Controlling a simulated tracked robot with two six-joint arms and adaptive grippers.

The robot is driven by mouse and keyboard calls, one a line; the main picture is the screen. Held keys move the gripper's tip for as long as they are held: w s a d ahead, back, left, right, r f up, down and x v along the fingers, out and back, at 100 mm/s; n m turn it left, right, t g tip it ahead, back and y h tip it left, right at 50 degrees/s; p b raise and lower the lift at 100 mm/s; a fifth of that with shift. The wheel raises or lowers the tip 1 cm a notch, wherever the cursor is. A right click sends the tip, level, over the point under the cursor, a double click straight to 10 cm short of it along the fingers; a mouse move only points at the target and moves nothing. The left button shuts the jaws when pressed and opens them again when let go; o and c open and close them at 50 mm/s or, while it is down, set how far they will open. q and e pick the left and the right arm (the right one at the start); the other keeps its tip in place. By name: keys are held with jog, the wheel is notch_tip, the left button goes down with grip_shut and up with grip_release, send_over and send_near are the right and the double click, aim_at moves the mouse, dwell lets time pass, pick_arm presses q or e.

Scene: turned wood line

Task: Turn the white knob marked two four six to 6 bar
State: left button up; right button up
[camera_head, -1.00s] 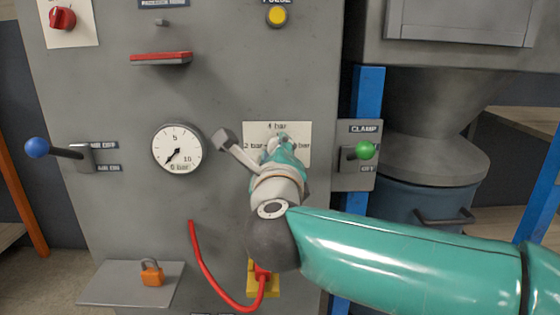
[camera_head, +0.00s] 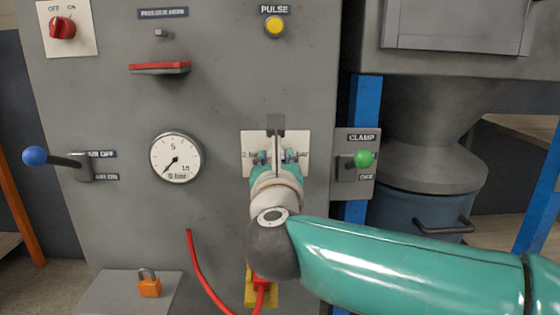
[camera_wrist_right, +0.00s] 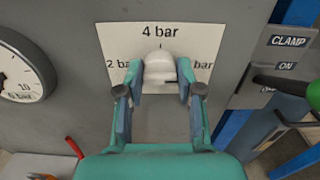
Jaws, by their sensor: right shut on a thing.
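The white knob (camera_wrist_right: 160,68) sits in the middle of a white plate (camera_wrist_right: 118,40) in the right wrist view. The plate reads 4 bar at the top and 2 bar at the left. At the right only "bar" shows; its figure is hidden by a finger. My right gripper (camera_wrist_right: 160,78) is shut on the knob, one finger on each side. In the head view the gripper (camera_head: 277,158) covers the knob, and the plate (camera_head: 247,140) shows around it. The knob's pointer setting is not clear. My left gripper is not in view.
A round gauge (camera_head: 176,158) left of the plate has its needle at lower left. A green-tipped clamp lever (camera_head: 363,158) stands close right. A blue-tipped lever (camera_head: 37,156) is far left. A red hose (camera_head: 200,265) hangs below, near an orange padlock (camera_head: 149,286).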

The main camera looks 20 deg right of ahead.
jog(key=shift+f+m, duration=0.3)
jog(key=shift+m, duration=0.1)
jog(key=o, duration=1)
jog(key=shift+d, duration=0.1)
jog(key=shift+o, duration=0.8)
jog(key=shift+r, duration=0.15)
jog(key=shift+s, duration=0.1)
jog(key=v, duration=1.1)
jog(key=shift+s, duration=0.35)
